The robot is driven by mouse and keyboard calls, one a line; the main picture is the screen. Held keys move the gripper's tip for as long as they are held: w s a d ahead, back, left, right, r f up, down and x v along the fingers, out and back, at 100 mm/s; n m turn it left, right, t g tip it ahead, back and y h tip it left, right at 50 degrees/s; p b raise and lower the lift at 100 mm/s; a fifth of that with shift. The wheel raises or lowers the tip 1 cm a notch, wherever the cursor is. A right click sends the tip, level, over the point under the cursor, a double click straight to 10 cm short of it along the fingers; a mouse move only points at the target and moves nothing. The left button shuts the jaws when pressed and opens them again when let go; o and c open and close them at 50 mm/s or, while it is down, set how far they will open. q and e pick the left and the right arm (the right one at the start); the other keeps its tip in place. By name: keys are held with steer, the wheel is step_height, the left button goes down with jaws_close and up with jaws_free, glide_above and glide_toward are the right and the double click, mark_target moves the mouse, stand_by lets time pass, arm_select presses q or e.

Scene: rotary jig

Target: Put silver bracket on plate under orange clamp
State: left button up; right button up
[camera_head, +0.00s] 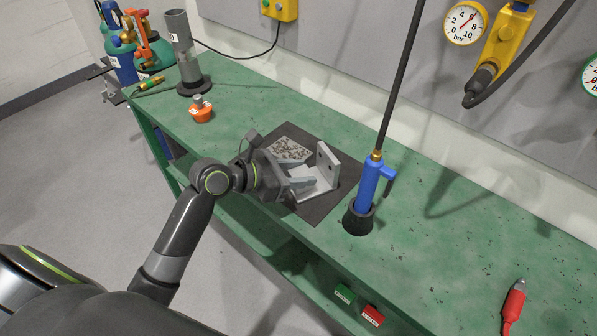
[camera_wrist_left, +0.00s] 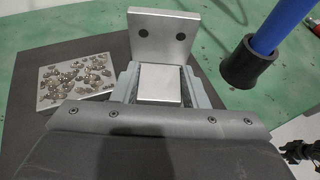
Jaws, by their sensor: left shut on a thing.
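The silver bracket (camera_head: 326,167) is an L-shaped metal piece with two dark holes in its upright face. It is over the dark mat (camera_head: 345,172) on the green bench. My left gripper (camera_head: 308,182) is shut on the bracket's flat leg, one finger on each side. In the left wrist view the bracket (camera_wrist_left: 165,38) stands with its upright face away from the gripper, and its flat leg lies between the fingers (camera_wrist_left: 163,85). I cannot tell whether it touches the mat. No orange clamp over a plate shows clearly.
A plate with small metal bits (camera_head: 288,150) lies on the mat beside the gripper. A blue tool in a black holder (camera_head: 358,220) stands close to the right. An orange object (camera_head: 201,110) and a grey cylinder (camera_head: 188,60) stand at the left. The right bench is mostly clear.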

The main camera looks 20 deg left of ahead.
arm_select(q)
steer(key=o, duration=0.9)
steer(key=shift+f, duration=0.1)
steer(key=shift+c, duration=0.2)
steer(key=o, duration=0.5)
steer(key=shift+c, duration=0.2)
